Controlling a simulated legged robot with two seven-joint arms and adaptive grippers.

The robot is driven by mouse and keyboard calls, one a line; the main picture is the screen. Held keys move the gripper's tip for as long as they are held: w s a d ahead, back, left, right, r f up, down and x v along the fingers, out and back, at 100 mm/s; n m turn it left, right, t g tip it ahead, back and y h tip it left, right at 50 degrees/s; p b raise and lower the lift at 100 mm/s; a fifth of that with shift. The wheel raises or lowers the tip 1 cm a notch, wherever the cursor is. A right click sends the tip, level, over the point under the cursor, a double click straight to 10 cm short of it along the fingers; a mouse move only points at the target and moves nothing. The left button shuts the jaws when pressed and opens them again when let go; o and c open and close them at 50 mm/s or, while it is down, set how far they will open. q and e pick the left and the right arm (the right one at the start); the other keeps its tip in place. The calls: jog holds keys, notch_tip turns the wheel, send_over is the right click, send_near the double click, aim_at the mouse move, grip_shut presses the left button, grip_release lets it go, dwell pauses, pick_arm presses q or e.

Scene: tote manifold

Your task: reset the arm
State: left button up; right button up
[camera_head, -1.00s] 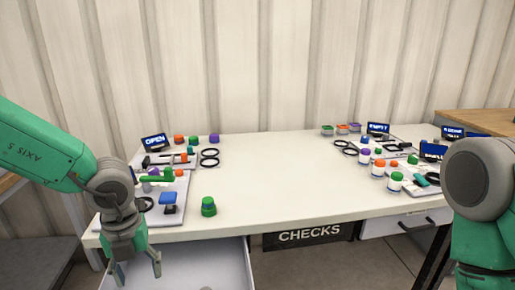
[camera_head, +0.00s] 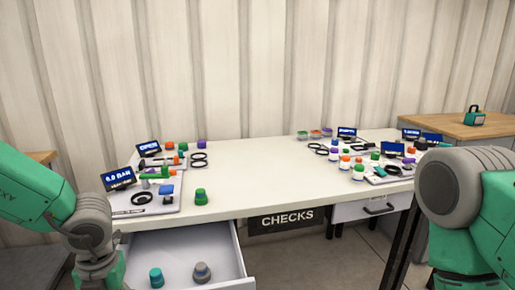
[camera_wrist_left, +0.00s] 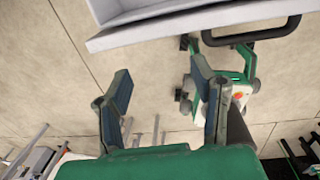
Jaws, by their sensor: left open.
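My left arm (camera_head: 85,225) comes in at the lower left of the head view, and its gripper runs off the bottom edge there. In the left wrist view my left gripper (camera_wrist_left: 160,72) has its two fingers spread with nothing between them. It points down over the floor, short of the drawer front. My right arm (camera_head: 460,195) is at the right edge of the head view; its gripper is out of frame.
An open drawer (camera_head: 242,262) holds a green-topped piece (camera_head: 156,277) and a grey piece (camera_head: 202,272). Its black handle (camera_wrist_left: 250,35) is close to my left fingers. The white table (camera_head: 260,190) carries boards of small parts at both ends; its middle is clear.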

pick_arm(q)
jog(key=s+a+f+m+t+y, duration=0.1)
jog(key=s+a+f+m, duration=0.25)
jog(key=f+m, duration=0.4)
jog(key=s+a+f+m+t+y, duration=0.15)
jog(key=s+f+m, duration=0.3)
jog(key=m, duration=0.55)
jog(key=s+d+f+m+g+h, duration=0.1)
jog(key=s+d+f+m, duration=0.1)
jog(key=s+m, duration=0.5)
jog(key=s+d+f+m+g+h, duration=0.1)
jog(key=s+f+m, duration=0.4)
jog(key=m, duration=0.9)
jog(key=s+d+h, duration=0.1)
jog(key=s+d, duration=0.1)
jog(key=shift+d+m, duration=0.3)
jog(key=shift+m, duration=0.05)
jog(key=shift+w+a+f+h, duration=0.1)
jog(key=shift+w+f+h, duration=0.05)
jog(key=shift+h, duration=0.1)
